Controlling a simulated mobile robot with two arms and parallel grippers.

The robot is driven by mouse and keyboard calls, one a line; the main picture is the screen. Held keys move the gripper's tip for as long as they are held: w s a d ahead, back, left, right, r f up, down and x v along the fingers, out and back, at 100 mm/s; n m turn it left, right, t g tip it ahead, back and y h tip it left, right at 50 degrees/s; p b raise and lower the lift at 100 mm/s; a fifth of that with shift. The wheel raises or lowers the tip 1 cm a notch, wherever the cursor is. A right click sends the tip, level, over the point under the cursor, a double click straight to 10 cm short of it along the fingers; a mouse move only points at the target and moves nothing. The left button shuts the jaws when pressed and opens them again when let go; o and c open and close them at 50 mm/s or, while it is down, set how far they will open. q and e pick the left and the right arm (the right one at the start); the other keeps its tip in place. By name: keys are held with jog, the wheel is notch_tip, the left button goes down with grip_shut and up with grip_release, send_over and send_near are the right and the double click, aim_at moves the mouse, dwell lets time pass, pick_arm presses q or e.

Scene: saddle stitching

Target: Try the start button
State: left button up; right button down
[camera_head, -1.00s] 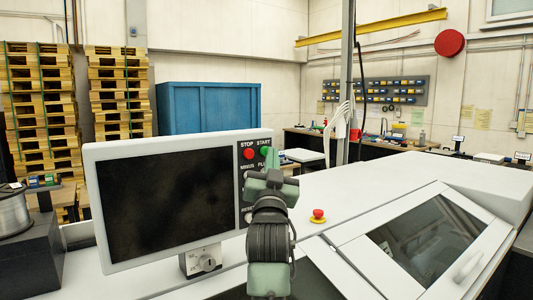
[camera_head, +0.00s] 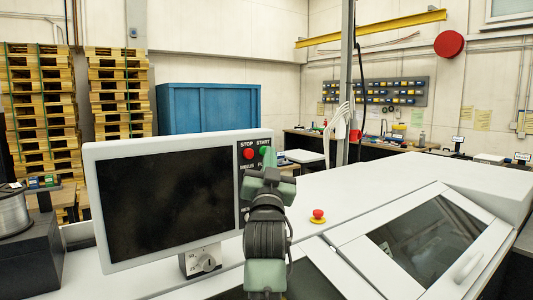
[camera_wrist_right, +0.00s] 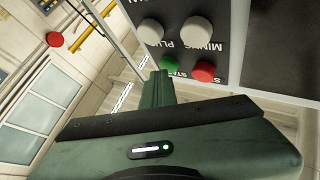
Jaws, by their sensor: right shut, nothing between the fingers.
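The green START button (camera_head: 265,151) sits at the top right of the dark control panel beside the screen. It also shows in the right wrist view (camera_wrist_right: 170,62). The red STOP button (camera_head: 249,154) is just left of it in the head view and shows in the wrist view (camera_wrist_right: 204,71). My right gripper (camera_head: 269,158) is shut and empty, its fingertips in front of the panel close to the START button. In the wrist view the fingertips (camera_wrist_right: 157,78) overlap the green button's near edge. I cannot tell whether they touch it. My left gripper is not in view.
The black screen (camera_head: 170,200) fills the left of the console. A red emergency button (camera_head: 318,214) on a yellow base stands on the white machine top (camera_head: 400,180).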

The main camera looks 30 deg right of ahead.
dwell(0.4)
jog(key=shift+s, duration=0.85)
jog(key=shift+p, duration=0.3)
jog(key=s, duration=0.3)
jog(key=s+p, duration=0.1)
jog(key=s, duration=0.1)
jog(key=shift+d, duration=0.25)
